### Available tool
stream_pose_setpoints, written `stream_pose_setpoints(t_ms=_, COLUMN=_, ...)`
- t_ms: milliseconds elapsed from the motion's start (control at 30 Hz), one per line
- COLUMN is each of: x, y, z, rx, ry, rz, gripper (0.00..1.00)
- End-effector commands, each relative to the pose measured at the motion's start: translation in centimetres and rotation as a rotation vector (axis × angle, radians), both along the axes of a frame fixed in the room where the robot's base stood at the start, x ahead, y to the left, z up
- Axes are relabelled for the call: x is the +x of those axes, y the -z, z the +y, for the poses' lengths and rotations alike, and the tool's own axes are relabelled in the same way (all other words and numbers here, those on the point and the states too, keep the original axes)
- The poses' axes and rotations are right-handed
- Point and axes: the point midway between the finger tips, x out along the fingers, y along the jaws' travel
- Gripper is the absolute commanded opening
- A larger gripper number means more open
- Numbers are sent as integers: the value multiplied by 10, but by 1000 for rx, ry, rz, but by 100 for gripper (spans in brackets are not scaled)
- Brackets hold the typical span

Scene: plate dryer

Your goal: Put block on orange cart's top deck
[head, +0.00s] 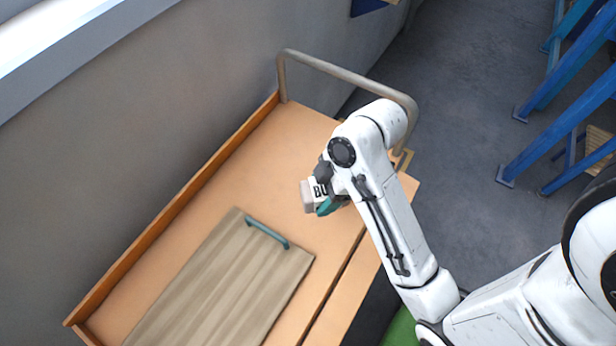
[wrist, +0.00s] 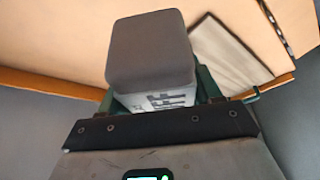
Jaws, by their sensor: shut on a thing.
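The block (head: 307,196) is grey with dark lettering on one side. My gripper (head: 326,200) is shut on it, with the green fingers on either side of the block (wrist: 150,50) in the wrist view. The orange cart's top deck (head: 290,140) is a flat orange-tan board with a raised rim along the wall side and a grey tube handle at its far end. The block shows over the deck's right part, and I cannot tell its height above it. My gripper and wrist hide part of the deck's right edge.
A wooden board (head: 220,285) with a green handle (head: 267,234) lies on the near part of the deck. The far part of the deck is bare. A grey wall (head: 130,140) runs along the left. Blue metal frames (head: 560,120) stand on the floor at right.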

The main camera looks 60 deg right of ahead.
Motion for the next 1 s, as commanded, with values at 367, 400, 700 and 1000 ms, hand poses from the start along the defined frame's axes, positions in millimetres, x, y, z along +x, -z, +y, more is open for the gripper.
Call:
stream_pose_setpoints(t_ms=367, x=46, y=41, z=-61, rx=1, ry=3, rz=1, gripper=4)
stream_pose_setpoints(t_ms=400, x=50, y=48, z=-65, rx=2, ry=3, rz=0, gripper=4)
stream_pose_setpoints(t_ms=700, x=66, y=79, z=-86, rx=0, ry=0, rz=-3, gripper=4)
stream_pose_setpoints(t_ms=1000, x=69, y=107, z=-91, rx=1, ry=0, rz=1, gripper=4)
